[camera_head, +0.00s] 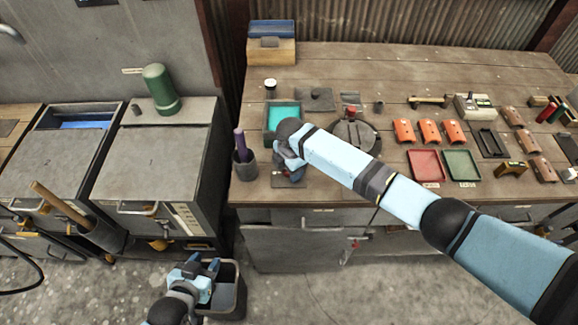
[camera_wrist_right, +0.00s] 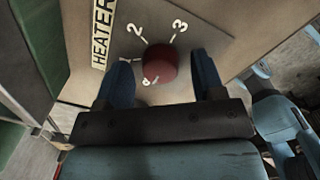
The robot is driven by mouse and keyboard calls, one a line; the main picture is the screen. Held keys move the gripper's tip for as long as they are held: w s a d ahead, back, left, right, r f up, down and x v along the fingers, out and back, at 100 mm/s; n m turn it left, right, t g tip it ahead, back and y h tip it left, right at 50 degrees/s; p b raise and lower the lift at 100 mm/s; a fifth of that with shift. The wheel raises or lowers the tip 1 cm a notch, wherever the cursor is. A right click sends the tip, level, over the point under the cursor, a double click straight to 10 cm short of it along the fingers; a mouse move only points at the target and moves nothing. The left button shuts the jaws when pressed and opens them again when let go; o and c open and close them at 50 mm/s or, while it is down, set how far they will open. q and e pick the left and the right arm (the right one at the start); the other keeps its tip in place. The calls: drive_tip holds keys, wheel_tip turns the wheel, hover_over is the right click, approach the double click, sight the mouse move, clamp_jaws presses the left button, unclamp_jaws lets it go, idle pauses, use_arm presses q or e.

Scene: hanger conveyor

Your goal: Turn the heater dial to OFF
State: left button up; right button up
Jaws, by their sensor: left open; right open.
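The heater dial (camera_wrist_right: 160,63) is a round dark red knob on a grey-brown plate (camera_wrist_right: 205,30) in the right wrist view. A white HEATER label (camera_wrist_right: 103,33) is beside it, with the marks 2 and 3 above; the lower marks are partly hidden. My right gripper (camera_wrist_right: 162,82) is open, with one blue finger on each side of the knob and gaps visible between. In the head view my right gripper (camera_head: 289,176) is at the bench's front left and hides the dial. My left gripper (camera_head: 204,268) is open and empty, low in front of the bench.
A cup with a purple-handled tool (camera_head: 240,145) stands left of my right gripper. A teal-lined tray (camera_head: 283,118) is behind it. A dark bin (camera_head: 240,295) is beside my left gripper. Red and green trays (camera_head: 425,165) lie farther right.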

wheel_tip(320, 180, up, 14)
drive_tip(key=b, duration=0.1)
drive_tip(key=shift+s+d+f+b, duration=0.15)
drive_tip(key=shift+s+d+b, duration=0.05)
drive_tip(key=shift+s+b, duration=0.2)
idle(0.3)
